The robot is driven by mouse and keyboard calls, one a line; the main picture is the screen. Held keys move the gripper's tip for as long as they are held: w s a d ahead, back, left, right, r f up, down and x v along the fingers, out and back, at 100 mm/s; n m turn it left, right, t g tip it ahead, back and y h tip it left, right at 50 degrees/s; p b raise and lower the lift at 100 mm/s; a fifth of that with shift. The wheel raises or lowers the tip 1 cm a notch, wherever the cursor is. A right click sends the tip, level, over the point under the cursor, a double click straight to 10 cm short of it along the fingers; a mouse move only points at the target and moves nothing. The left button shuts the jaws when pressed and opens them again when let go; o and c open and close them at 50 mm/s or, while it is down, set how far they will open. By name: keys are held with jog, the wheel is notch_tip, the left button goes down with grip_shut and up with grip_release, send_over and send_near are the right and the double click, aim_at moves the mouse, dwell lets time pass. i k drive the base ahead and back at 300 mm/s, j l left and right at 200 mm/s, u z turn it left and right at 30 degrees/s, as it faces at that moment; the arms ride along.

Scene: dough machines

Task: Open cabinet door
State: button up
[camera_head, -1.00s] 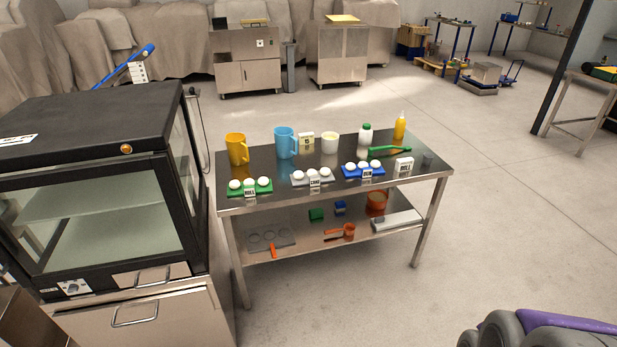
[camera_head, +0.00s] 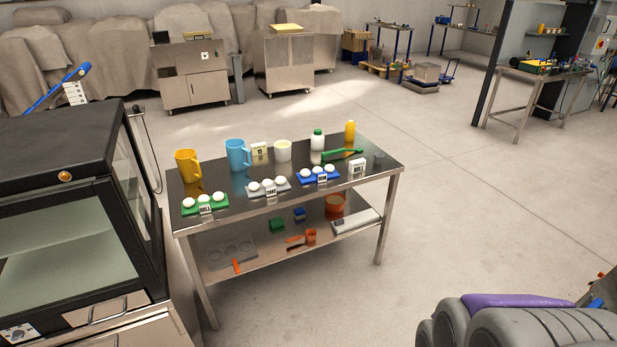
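A black oven-like cabinet (camera_head: 62,150) with a glass front door (camera_head: 75,262) stands at the left edge, on a steel base; the door looks shut. A bar handle (camera_head: 95,312) sits on a steel panel below the glass. Farther back, a steel cabinet (camera_head: 194,90) with doors in its lower front stands near the wall, its doors shut. I cannot tell which cabinet the task names. Grey and purple rounded parts at the lower right look like my own arm (camera_head: 520,322). My gripper's fingers are not in view.
A steel table (camera_head: 290,192) with jugs, bottles and dough balls on coloured trays stands in the middle, with a lower shelf. Another steel unit (camera_head: 290,65) stands behind. A workbench (camera_head: 545,75) is at the upper right. The floor (camera_head: 480,200) right of the table is clear.

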aim_at(105, 188)
jog(key=u, duration=2.2)
jog(key=i+j, duration=0.25)
jog(key=j, duration=0.15)
jog(key=i+j, duration=0.2)
jog(key=j, duration=0.2)
jog(key=i+j, duration=0.25)
jog(key=j, duration=0.15)
